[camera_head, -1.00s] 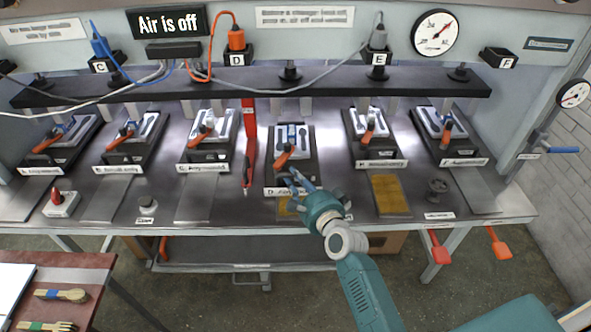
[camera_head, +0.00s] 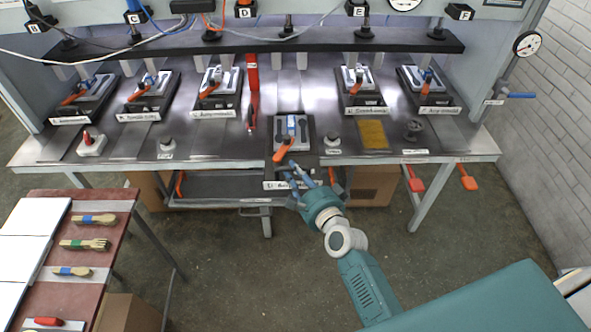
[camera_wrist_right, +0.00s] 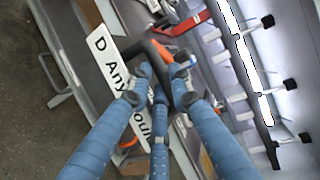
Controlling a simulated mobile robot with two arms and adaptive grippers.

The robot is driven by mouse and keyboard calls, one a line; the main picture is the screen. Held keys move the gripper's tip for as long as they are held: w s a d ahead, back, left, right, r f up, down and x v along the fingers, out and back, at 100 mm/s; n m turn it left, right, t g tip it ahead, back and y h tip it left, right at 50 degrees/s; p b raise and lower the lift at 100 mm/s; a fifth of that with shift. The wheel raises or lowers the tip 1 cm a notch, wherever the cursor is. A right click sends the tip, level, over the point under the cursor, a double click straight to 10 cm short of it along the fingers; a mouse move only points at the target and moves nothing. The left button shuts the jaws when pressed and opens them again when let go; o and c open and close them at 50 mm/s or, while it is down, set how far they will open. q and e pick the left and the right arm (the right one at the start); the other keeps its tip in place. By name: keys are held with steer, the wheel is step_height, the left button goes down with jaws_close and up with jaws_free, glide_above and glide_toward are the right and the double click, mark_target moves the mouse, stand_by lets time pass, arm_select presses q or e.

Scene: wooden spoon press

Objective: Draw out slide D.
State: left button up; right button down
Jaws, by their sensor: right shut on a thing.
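Slide D (camera_head: 307,138) is a dark plate carrying a grey mould with an orange-handled clamp (camera_head: 285,150). It stands well forward of the other slides, its front end jutting past the bench's front edge. My right gripper (camera_head: 300,176) is at its front, shut on the dark handle bar, which also shows between the blue fingers in the right wrist view (camera_wrist_right: 152,50). The slide's white label (camera_wrist_right: 122,85) reads "D Any mould" there, partly covered by the fingers. My left gripper is not in view.
The steel bench (camera_head: 225,145) holds several similar slides in a row behind. A yellow pad (camera_head: 373,134) lies right of slide D. A reddish table (camera_head: 95,220) with wooden cutlery stands at lower left. The floor before the bench is clear.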

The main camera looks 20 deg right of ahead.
steer(key=shift+s+a, duration=0.15)
steer(key=shift+s, duration=0.1)
steer(key=shift+f, duration=0.2)
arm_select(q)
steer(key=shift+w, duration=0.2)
arm_select(e)
steer(key=shift+s+f, duration=0.1)
steer(key=shift+f, duration=0.05)
steer(key=c, duration=2)
jaws_free()
steer(key=shift+o, duration=0.8)
steer(key=shift+s, duration=0.15)
steer(key=shift+s+r, duration=0.1)
steer(key=shift+r, duration=0.15)
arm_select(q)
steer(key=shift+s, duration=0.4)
arm_select(e)
steer(key=v, duration=1.2)
steer(key=shift+a, duration=0.1)
